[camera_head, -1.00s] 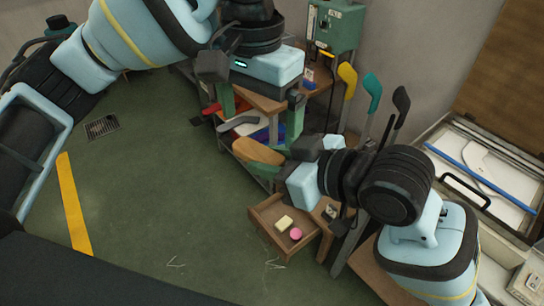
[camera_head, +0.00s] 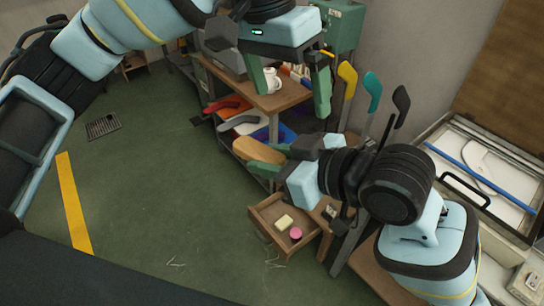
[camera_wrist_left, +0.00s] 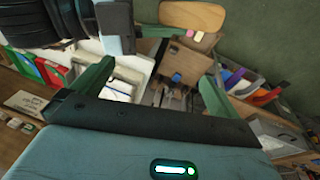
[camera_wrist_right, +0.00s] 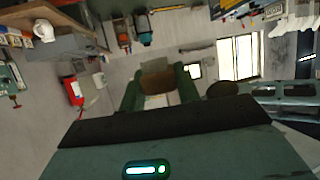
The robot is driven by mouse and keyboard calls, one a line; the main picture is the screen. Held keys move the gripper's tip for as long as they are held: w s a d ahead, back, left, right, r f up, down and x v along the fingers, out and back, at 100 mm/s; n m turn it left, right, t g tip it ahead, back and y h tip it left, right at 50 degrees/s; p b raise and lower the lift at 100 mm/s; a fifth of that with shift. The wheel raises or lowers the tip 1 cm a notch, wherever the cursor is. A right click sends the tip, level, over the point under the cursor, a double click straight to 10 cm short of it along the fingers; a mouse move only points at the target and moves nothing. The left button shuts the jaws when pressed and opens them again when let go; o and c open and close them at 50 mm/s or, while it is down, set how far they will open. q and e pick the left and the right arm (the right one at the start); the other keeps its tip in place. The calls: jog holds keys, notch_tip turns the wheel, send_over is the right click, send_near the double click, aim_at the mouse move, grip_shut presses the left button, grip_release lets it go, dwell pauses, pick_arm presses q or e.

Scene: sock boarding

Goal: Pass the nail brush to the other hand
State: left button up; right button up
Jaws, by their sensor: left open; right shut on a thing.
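My left gripper (camera_head: 293,100) is higher, above the wooden shelf top, pointing down. Its fingers are wide apart and empty. They also show spread in the left wrist view (camera_wrist_left: 150,86).
An open wooden drawer (camera_head: 258,217) holds a yellow block (camera_head: 284,222) and a pink round item (camera_head: 296,233). A white mug (camera_head: 272,80) stands on the shelf top. Yellow (camera_head: 347,75), teal (camera_head: 372,88) and black (camera_head: 401,100) boards stand upright nearby. The green floor at left is mostly clear.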

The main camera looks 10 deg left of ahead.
pick_arm(q)
jog(key=w+d+f+m+t+h, duration=0.4)
jog(key=w+f+h, duration=0.3)
jog(key=w+f, duration=0.45)
jog(key=w+a+f+n+t, duration=0.1)
jog(key=a+f+t, duration=0.1)
jog(key=f, duration=0.4)
jog(key=w+a+f+n+t, duration=0.1)
jog(key=a+f+n+t, duration=0.15)
jog(key=f, duration=0.45)
jog(key=s+a+f+n+t+y, duration=0.1)
jog(key=s+a+f+n+y, duration=0.1)
jog(key=s+f, duration=0.6)
jog(key=s+a+f+n+y, duration=0.1)
jog(key=s+a+f+y, duration=0.15)
jog(key=s+f, duration=0.55)
jog(key=s+a+f+y, duration=0.1)
jog(key=s+a+f, duration=0.1)
jog(key=s+f, duration=0.2)
jog(key=s+a+f+n+g+y, duration=0.1)
jog(key=s+a+f, duration=0.2)
jog(key=s, duration=0.7)
jog(key=s+a+f+y, duration=0.1)
jog(key=s+a+f, duration=0.1)
jog(key=s+f, duration=0.3)
jog(key=s, duration=0.2)
jog(key=shift+s+a+f+n, duration=0.2)
jog(key=shift+s+a+n, duration=0.1)
jog(key=shift+s+n, duration=0.1)
